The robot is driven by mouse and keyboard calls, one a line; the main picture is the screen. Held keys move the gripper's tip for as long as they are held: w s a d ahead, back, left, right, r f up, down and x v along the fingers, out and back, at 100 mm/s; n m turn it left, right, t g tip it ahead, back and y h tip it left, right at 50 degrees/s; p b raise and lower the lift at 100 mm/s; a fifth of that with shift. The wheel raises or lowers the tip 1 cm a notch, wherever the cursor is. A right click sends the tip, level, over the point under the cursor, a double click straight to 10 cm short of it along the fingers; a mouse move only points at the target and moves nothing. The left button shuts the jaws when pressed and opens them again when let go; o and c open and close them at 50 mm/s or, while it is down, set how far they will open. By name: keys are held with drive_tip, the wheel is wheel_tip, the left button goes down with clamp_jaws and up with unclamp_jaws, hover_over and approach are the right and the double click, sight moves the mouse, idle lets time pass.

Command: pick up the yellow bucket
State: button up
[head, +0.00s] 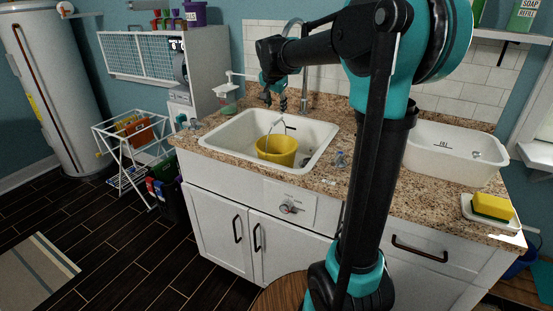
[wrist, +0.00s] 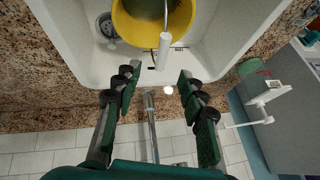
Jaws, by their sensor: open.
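The yellow bucket (head: 277,149) stands in the white sink (head: 240,129) with its thin wire handle raised. In the wrist view the bucket (wrist: 150,22) is at the top, cut by the frame edge, with a pale grip (wrist: 164,50) on its handle. My gripper (head: 276,103) is above the back edge of the sink, behind and above the bucket. In the wrist view my gripper (wrist: 157,82) is open and empty, its two fingers apart. The handle's grip lies just beyond the fingertips, apart from them.
A faucet (head: 305,80) rises behind the sink, and in the wrist view it lies between my fingers. A soap dispenser (head: 228,104) stands to the left. A white tub (head: 455,153) and a yellow sponge (head: 492,207) are on the right.

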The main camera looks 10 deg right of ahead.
sight(276, 120)
drive_tip(key=x, duration=1.1)
drive_tip(key=shift+w+r, duration=0.15)
drive_tip(key=shift+w, duration=0.15)
drive_tip(key=shift+w+f, duration=0.3)
drive_tip(key=shift+f, duration=0.2)
drive_tip(key=shift+c, duration=0.5)
clamp_jaws()
